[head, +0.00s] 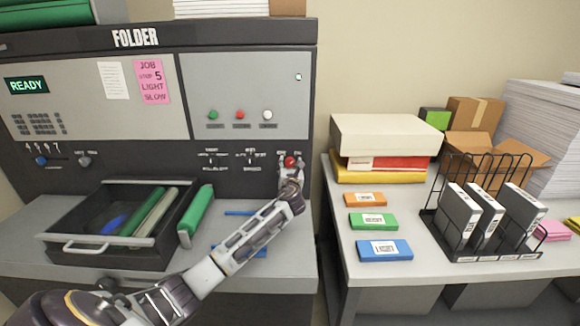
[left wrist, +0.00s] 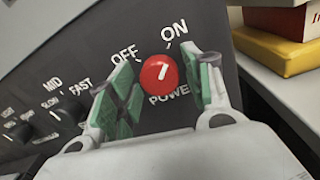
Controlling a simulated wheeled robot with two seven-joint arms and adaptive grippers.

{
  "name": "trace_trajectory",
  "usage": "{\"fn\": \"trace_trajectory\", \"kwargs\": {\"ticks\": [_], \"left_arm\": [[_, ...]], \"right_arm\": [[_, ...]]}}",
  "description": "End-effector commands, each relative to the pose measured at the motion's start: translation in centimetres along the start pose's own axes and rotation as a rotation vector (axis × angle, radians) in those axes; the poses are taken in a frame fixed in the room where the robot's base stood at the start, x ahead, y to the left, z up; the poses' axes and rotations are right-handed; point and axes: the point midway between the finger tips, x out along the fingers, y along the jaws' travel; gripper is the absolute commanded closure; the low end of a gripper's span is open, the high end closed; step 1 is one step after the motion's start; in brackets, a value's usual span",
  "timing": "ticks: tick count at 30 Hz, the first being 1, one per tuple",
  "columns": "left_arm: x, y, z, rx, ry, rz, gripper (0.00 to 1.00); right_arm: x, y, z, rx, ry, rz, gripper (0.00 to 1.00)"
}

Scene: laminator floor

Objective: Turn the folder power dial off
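The folder power dial is a red knob (head: 290,161) at the right end of the folder's dark lower panel. In the left wrist view the red dial (left wrist: 159,75) has a white pointer line tilted up and right, toward the ON label; OFF is at its upper left and POWER below. My left gripper (head: 291,176) is just in front of the dial. In the left wrist view its green-padded fingers (left wrist: 172,88) are open, one on each side of the dial, with gaps visible. Contact is not visible. My right gripper is not in view.
The folder (head: 225,95) has a READY display (head: 27,85). Its other knobs (left wrist: 66,112) lie left of the dial. An open drawer (head: 110,258) with rollers sits on the left counter. A side table (head: 372,275) with boxes and a wire rack stands right.

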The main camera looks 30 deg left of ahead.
Motion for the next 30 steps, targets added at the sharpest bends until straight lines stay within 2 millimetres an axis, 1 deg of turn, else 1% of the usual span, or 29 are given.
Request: {"fn": "trace_trajectory", "kwargs": {"ticks": [1, 6, 7, 8, 20, 26, 30], "left_arm": [[-0.01, 0.0, -0.01, 0.0, 0.0, 0.0, 0.61], [-0.02, -0.01, -0.01, 0.0, 0.0, 0.0, 0.83], [-0.02, -0.01, -0.02, 0.0, 0.0, 0.0, 0.87], [-0.02, -0.01, -0.01, 0.0, 0.0, 0.0, 0.88], [-0.03, -0.01, 0.01, -0.05, 0.002, -0.001, 0.88], [-0.03, 0.0, 0.02, -0.141, 0.007, -0.001, 0.88], [-0.04, 0.0, 0.0, -0.233, 0.011, -0.001, 0.88]], "right_arm": [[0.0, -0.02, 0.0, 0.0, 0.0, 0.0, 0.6], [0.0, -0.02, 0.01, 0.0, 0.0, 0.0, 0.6], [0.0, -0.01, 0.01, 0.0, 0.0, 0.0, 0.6], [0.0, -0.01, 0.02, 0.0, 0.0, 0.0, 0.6], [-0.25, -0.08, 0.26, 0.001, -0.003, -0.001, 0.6], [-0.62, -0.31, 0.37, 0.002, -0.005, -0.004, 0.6], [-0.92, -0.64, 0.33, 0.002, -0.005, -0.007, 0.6]]}}
